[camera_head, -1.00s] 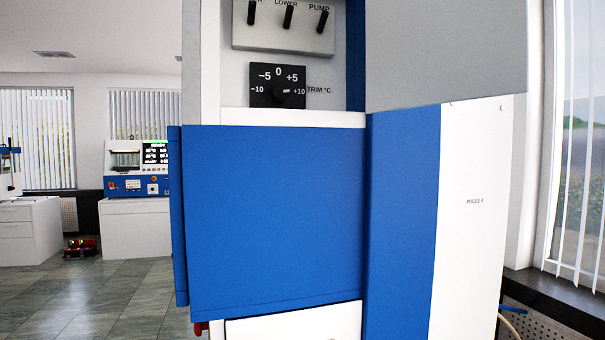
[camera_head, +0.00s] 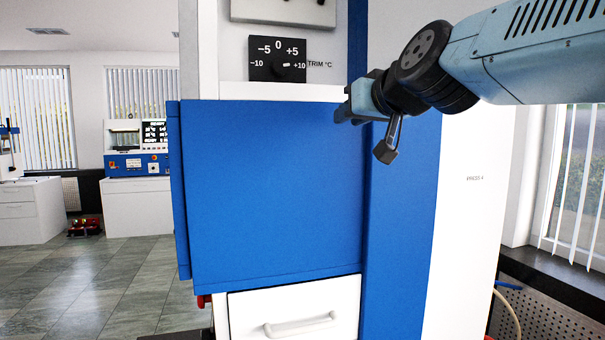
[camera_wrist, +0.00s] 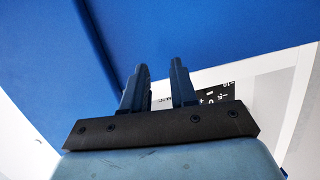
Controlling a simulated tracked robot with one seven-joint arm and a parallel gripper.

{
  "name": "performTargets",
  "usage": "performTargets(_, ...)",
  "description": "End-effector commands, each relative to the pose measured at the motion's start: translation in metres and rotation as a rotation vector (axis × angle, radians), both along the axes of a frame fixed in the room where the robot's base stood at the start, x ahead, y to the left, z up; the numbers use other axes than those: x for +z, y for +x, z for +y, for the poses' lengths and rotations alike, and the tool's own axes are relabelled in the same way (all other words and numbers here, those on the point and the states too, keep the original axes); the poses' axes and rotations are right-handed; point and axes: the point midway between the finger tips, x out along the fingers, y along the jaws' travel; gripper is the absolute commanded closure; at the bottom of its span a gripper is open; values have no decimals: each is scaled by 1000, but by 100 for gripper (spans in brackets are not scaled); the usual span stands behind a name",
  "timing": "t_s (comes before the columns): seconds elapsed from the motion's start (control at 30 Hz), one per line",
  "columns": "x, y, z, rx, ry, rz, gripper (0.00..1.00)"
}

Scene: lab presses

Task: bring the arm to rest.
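My arm (camera_head: 530,50) reaches in from the upper right in the head view, in front of the press marked PRESS 4. My gripper (camera_head: 347,110) is at its end, near the upper right of the blue front panel (camera_head: 270,190). In the wrist view my gripper (camera_wrist: 159,68) shows two dark fingers with a clear gap between them and nothing in it. The blue panel (camera_wrist: 200,30) fills much of the view beyond the fingers. I cannot tell whether they touch it.
The trim dial (camera_head: 277,60) is above the panel, and a white drawer (camera_head: 290,308) with a handle is below. A window (camera_head: 580,180) and a dark sill stand at right. A benchtop machine (camera_head: 138,150) stands far left. The tiled floor (camera_head: 100,280) at left is largely open.

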Motion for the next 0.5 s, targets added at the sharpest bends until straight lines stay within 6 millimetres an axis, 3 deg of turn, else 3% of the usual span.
performTargets(0.03,-29,-8,-13,-12,-27,71,73)
performTargets(0.1,-67,-19,-29,-31,-61,173,73)
performTargets(0.3,-168,-65,-80,-119,-140,467,73)
performTargets(0.5,-243,-117,-123,-224,-196,713,73)
